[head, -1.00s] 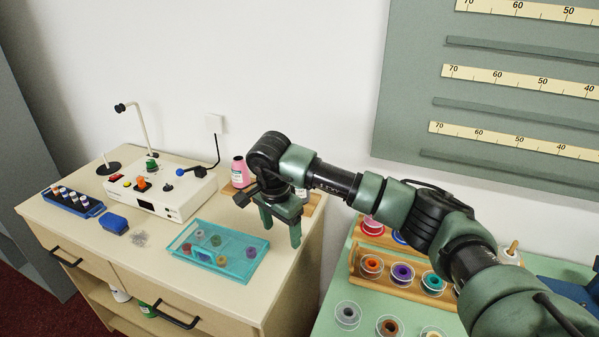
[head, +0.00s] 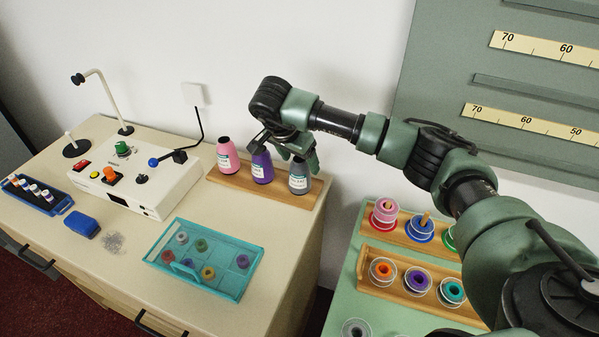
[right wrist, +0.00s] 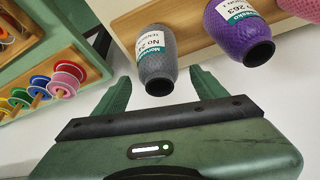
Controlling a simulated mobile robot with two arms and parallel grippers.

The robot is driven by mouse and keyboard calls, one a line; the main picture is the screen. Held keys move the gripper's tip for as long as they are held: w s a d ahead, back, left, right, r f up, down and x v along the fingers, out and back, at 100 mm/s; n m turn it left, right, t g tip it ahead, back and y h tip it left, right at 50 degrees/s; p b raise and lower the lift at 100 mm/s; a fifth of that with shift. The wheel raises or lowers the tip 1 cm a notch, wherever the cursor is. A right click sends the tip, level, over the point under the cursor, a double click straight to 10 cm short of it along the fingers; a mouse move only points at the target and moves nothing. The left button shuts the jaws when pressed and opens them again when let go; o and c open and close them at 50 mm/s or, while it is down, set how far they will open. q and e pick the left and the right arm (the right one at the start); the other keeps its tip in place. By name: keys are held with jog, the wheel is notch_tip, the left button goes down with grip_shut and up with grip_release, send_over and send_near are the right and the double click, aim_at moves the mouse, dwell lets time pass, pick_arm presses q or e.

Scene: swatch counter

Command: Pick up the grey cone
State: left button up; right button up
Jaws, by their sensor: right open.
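The grey cone (head: 299,180) stands upright on a wooden board (head: 240,181) at the right back of the beige cabinet, right of a purple cone (head: 262,168) and a pink cone (head: 227,157). My right gripper (head: 299,157) is open at the top of the grey cone and hides part of it. In the right wrist view the grey cone (right wrist: 156,52) lies between the two spread fingers (right wrist: 160,88), its dark end toward the palm. I cannot tell whether the fingers touch it. The purple cone (right wrist: 237,35) is just outside the right-hand finger. My left gripper is not in view.
A teal tray (head: 232,285) with several small spools lies in front of the board. A white device (head: 150,196) with a bent lamp post stands to the left. Spool racks (head: 405,293) stand on the green table at right. The wall is close behind the cones.

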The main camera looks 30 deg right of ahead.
jog(key=x, duration=0.2)
jog(key=shift+d+f+p, duration=0.1)
jog(key=shift+f+p, duration=0.2)
jog(key=shift+w+d+f, duration=0.15)
jog(key=shift+f, duration=0.3)
jog(key=c, duration=1.5)
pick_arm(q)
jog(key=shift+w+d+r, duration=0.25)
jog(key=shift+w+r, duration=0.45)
pick_arm(e)
jog(key=shift+c, duration=0.2)
jog(key=shift+r, duration=0.1)
